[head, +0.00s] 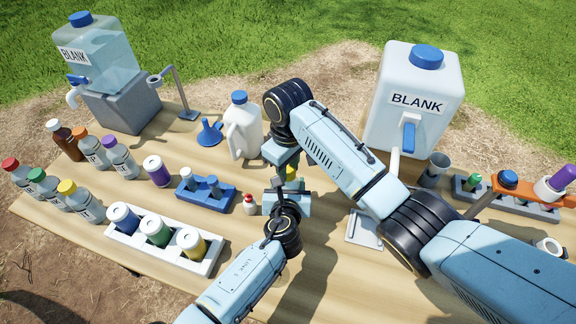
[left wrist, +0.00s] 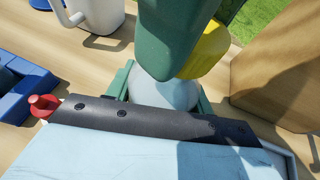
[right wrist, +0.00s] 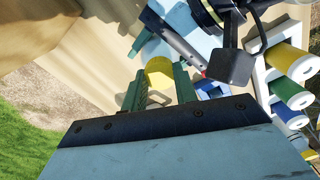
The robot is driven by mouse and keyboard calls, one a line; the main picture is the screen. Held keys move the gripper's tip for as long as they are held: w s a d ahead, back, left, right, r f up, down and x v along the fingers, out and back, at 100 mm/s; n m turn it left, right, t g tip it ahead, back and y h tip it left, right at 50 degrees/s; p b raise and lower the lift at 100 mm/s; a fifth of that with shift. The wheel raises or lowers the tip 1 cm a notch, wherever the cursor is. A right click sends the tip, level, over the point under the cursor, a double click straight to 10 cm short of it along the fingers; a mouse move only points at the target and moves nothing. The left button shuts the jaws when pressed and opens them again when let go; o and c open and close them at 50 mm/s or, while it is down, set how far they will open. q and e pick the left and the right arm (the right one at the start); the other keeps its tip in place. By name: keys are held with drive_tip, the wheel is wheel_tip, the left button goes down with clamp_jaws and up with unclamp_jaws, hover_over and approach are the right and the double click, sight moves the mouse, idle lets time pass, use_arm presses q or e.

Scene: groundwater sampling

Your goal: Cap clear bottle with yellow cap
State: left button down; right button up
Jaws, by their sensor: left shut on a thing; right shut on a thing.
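The yellow cap (head: 291,173) is between the green fingers of my right gripper (head: 288,165), near the table's middle. It also shows in the right wrist view (right wrist: 159,72) and the left wrist view (left wrist: 208,50). My right gripper is shut on it. The clear bottle (left wrist: 178,95) is between the fingers of my left gripper (left wrist: 160,98), which is shut on it. The cap is close above the bottle's top; a right finger hides where they meet, so I cannot tell if they touch. In the head view the bottle is mostly hidden by my grippers.
A white rack (head: 165,247) with several jars is at front left. A white jug (head: 243,130) and a large BLANK container (head: 418,85) stand behind.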

drive_tip(key=o, duration=1.2)
drive_tip(key=shift+c, duration=0.2)
wheel_tip(320, 180, up, 12)
use_arm(q)
drive_tip(key=shift+c, duration=2.4)
unclamp_jaws()
